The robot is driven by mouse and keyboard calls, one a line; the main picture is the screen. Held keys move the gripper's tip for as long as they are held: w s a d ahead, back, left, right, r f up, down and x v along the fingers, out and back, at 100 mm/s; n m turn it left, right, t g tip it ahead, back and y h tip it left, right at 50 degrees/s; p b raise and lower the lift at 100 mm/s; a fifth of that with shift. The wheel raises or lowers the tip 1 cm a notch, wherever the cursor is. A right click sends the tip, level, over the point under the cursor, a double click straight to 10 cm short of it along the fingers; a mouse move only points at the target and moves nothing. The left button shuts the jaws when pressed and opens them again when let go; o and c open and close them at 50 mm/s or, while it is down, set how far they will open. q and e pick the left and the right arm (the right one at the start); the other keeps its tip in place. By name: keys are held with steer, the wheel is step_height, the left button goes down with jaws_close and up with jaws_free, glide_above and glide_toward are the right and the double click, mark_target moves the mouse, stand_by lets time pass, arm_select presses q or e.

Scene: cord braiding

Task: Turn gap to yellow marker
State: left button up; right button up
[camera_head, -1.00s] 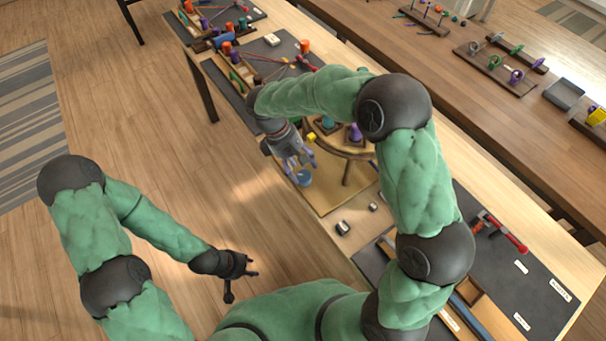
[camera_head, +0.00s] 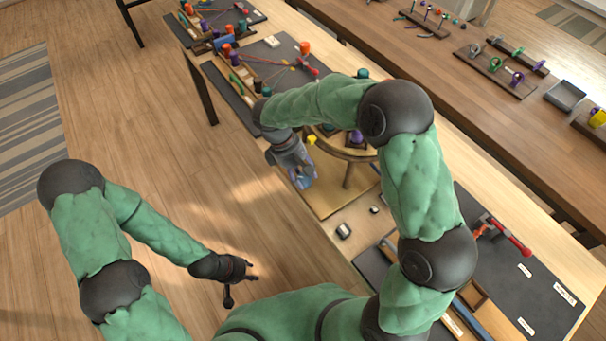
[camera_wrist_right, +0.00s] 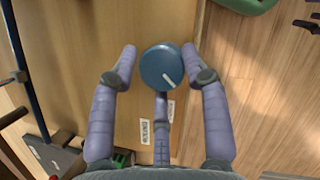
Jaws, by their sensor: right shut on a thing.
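The blue round knob (camera_wrist_right: 160,68) with a white line on its top is in the right wrist view, between the fingers of my right gripper (camera_wrist_right: 158,50), which is shut on it. The white line points towards the lower right. A yellow marker (camera_head: 312,140) shows at the left rim of the round wooden stand (camera_head: 358,154). The stand's gap cannot be made out behind my arm. My left gripper (camera_head: 246,272) is over the floor, away from the table; its fingers are too small to judge.
A purple piece (camera_head: 356,137) stands on the round stand. A dark mat (camera_head: 535,280) with a red-handled tool (camera_head: 508,238) is at the right. Racks with cords and colored pegs (camera_head: 235,65) fill the table's far end.

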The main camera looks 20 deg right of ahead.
steer(key=shift+s+d, duration=0.1)
steer(key=shift+s, duration=0.15)
